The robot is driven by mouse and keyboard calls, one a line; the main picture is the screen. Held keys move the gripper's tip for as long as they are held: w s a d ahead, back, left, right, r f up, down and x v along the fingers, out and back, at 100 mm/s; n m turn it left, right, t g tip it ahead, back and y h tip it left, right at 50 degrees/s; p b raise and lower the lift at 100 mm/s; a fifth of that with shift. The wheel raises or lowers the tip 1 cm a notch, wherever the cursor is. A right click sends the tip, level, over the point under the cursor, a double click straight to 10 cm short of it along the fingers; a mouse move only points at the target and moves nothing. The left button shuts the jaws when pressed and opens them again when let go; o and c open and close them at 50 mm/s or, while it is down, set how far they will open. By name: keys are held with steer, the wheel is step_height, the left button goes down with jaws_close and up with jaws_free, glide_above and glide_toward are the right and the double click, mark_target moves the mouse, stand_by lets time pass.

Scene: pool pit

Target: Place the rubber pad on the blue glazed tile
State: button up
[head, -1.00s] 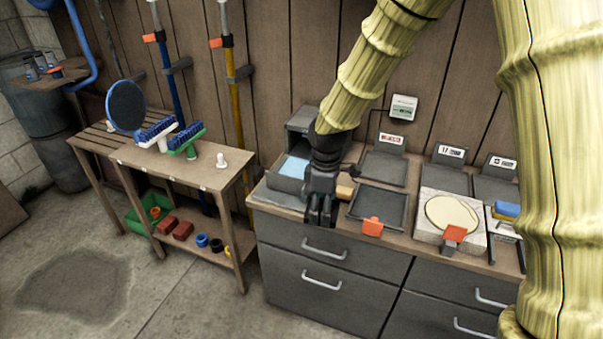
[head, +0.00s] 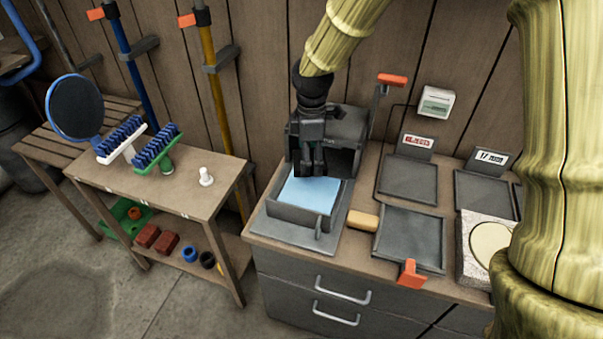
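A light blue tile (head: 308,194), likely the blue glazed tile, lies flat in an open grey drawer (head: 297,214) at the left end of the counter. My gripper (head: 312,174) points down over the back edge of the tile. Its dark fingers look close together, but the gap between them is too small to judge. I see nothing clearly held. I cannot single out the rubber pad with certainty. A small tan block (head: 363,221) lies on the counter right of the drawer, apart from my gripper.
A grey housing (head: 347,130) stands right behind my gripper, with an orange-handled lever (head: 392,80) beside it. Dark trays (head: 410,236) fill the counter to the right. A wooden side table (head: 185,190) with brushes stands at the left.

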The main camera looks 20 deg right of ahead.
mark_target(309, 192)
steer(key=shift+w+a+f, duration=0.1)
steer(key=shift+f, duration=0.25)
steer(key=s+f, duration=0.2)
steer(key=shift+s+f, duration=0.3)
steer(key=shift+f, duration=0.05)
steer(key=f, duration=0.1)
steer(key=w+f, duration=0.2)
steer(key=shift+f+p, duration=0.3)
steer(key=shift+f, duration=0.1)
steer(key=shift+s+f, duration=0.4)
steer(key=shift+f, duration=0.25)
steer(key=shift+w+f, duration=0.25)
steer(key=shift+f, duration=0.2)
steer(key=shift+s, duration=0.15)
steer(key=o, duration=1.1)
steer(key=shift+f, duration=0.1)
steer(key=shift+o, duration=0.2)
